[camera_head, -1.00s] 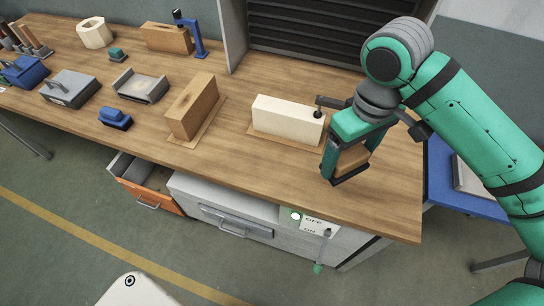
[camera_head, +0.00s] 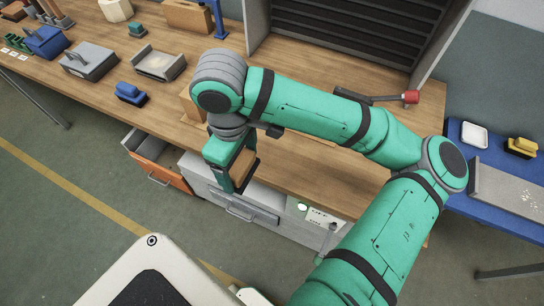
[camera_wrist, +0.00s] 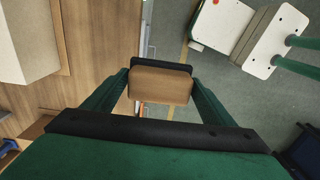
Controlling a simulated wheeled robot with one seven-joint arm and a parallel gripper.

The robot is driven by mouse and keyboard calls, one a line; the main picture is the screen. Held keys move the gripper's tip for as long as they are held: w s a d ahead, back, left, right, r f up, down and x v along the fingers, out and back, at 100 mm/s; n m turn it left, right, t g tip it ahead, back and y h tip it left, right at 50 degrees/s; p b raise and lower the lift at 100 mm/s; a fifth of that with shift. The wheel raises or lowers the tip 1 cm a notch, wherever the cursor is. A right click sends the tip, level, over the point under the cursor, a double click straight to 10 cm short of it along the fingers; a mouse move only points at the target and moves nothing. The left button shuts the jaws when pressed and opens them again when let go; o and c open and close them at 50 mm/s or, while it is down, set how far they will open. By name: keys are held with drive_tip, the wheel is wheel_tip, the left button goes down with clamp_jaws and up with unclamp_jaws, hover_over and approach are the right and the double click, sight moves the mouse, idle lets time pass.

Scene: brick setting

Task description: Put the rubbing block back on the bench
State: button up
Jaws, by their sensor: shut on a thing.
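My gripper (camera_head: 232,178) is shut on a brown rubbing block (camera_head: 243,168), and the block also shows between the fingertips in the wrist view (camera_wrist: 160,86). The wooden bench (camera_head: 300,172) runs across the head view. The gripper hangs near the bench's front edge, above the drawers. In the wrist view the bench top (camera_wrist: 95,60) is left of the block, with floor to the right, so the block appears at or just past the edge. My arm hides the middle of the bench.
A tan wooden block (camera_head: 190,106) stands partly hidden behind my gripper. A blue item (camera_head: 130,93), grey tray (camera_head: 158,64) and grey box (camera_head: 88,60) stand to the left. An orange drawer (camera_head: 160,172) is open below. A blue table (camera_head: 468,134) is right of the bench.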

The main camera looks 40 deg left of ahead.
drive_tip(key=w+f, duration=0.2)
drive_tip(key=w, duration=0.2)
drive_tip(key=w+f, duration=0.3)
drive_tip(key=w, duration=0.1)
drive_tip(key=w+a+f, duration=0.1)
drive_tip(key=w+f, duration=0.2)
drive_tip(key=w, duration=0.1)
drive_tip(key=shift+w+a+f, duration=0.1)
drive_tip(key=shift+w, duration=0.1)
drive_tip(key=shift+w+f, duration=0.5)
drive_tip(key=shift+f, duration=0.1)
drive_tip(key=shift+w+a+f, duration=0.1)
drive_tip(key=shift+w+f, duration=0.1)
drive_tip(key=shift+f, duration=1.6)
drive_tip(key=shift+f, duration=0.15)
drive_tip(key=o, duration=1.1)
wheel_tip(320, 180, up, 12)
